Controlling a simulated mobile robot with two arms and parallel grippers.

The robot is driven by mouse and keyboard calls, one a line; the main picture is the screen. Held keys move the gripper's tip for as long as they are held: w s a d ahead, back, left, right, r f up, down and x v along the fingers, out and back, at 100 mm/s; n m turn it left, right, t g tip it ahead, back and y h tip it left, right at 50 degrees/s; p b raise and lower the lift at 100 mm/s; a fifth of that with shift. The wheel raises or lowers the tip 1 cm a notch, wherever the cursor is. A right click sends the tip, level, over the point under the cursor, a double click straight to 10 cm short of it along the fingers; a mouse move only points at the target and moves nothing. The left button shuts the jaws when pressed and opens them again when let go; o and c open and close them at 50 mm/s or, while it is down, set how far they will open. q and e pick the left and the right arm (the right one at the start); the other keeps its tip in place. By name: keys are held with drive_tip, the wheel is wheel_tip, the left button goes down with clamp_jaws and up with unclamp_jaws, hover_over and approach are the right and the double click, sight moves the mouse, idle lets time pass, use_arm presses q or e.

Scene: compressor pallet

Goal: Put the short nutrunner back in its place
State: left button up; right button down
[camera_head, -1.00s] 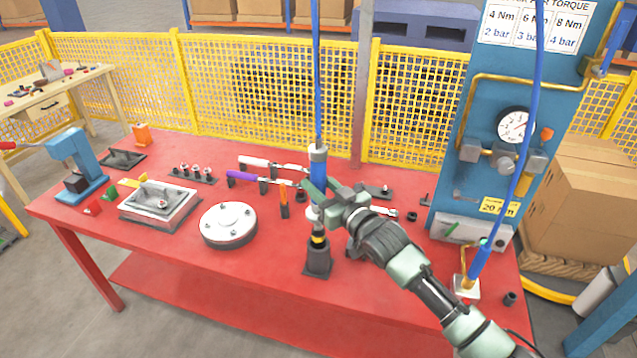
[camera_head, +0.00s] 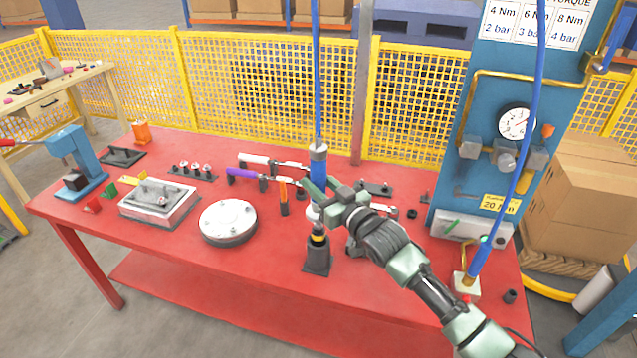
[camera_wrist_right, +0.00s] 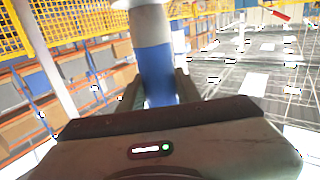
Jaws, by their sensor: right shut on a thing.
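The nutrunner (camera_head: 319,170) is a blue and grey upright tool on a blue hose that runs up out of the head view. My right gripper (camera_head: 318,192) is shut around its blue body. The right wrist view also shows the blue and white body (camera_wrist_right: 155,65) between the fingers. A black holder (camera_head: 317,258) with a yellow ring at its top stands on the red table directly below the tool in the picture. Whether the tool's lower end touches the holder I cannot tell. My left gripper is not in view.
On the red table (camera_head: 270,290) are a round flanged cover (camera_head: 228,222), a rectangular grey block (camera_head: 160,203), a blue press (camera_head: 80,165) and several hand tools. A second blue tool (camera_head: 480,258) on a hose stands at the right, beside the blue panel with a gauge (camera_head: 515,123).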

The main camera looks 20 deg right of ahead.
drive_tip(key=shift+f+b, duration=3.25)
drive_tip(key=shift+f, duration=1.35)
idle(0.9)
drive_tip(key=c, duration=0.9)
unclamp_jaws()
drive_tip(key=shift+s+f, duration=0.1)
drive_tip(key=shift+f, duration=0.25)
drive_tip(key=b+v, duration=0.1)
drive_tip(key=v, duration=0.6)
drive_tip(key=shift+s+r, duration=0.3)
drive_tip(key=shift+s, duration=0.05)
drive_tip(key=shift+d, duration=0.1)
